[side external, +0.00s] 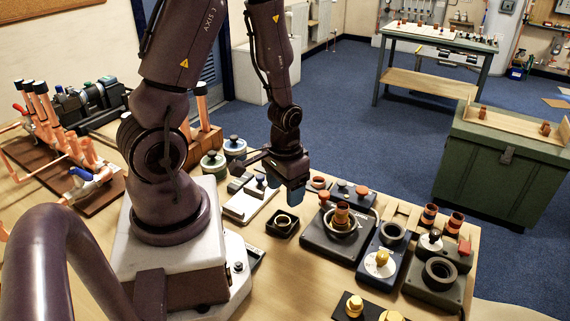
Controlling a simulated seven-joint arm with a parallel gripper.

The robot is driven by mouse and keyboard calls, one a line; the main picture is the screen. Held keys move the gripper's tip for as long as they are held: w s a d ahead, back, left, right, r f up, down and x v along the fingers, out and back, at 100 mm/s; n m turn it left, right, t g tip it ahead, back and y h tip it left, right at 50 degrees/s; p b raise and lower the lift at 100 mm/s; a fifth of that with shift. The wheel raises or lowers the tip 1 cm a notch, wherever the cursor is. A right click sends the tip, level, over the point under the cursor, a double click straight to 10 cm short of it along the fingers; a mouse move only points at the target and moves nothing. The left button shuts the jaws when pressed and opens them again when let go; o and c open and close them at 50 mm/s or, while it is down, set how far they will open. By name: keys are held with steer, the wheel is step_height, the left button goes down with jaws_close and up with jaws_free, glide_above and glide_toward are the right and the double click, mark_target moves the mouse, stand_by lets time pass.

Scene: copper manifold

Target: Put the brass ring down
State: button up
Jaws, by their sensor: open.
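A pale brass ring (283,226) lies in a small dark square tray (271,231) on the wooden bench, in the side external view. My gripper (293,192) is above and a little behind the tray, pointing down, with a bluish finger showing. It is open and appears empty, apart from the ring. The gap between its fingers is hard to make out at this size.
Right of the tray is a black device (317,238) with a copper fitting (342,214) standing in it. Beyond it are a blue-grey box (371,285) and a grey-green unit (424,286). A pale tray (243,206) is left of my gripper. Copper pipework (88,150) stands far left.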

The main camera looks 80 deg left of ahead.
steer(key=s+d+r+m+t, duration=0.1)
steer(key=d+r, duration=0.4)
steer(key=r, duration=0.8)
steer(key=s+d+r+m+t, duration=0.1)
steer(key=d+r+m+t, duration=0.2)
steer(key=r, duration=1)
steer(key=shift+d+m+t, duration=0.3)
steer(key=shift+d+t, duration=0.5)
steer(key=shift+d, duration=0.1)
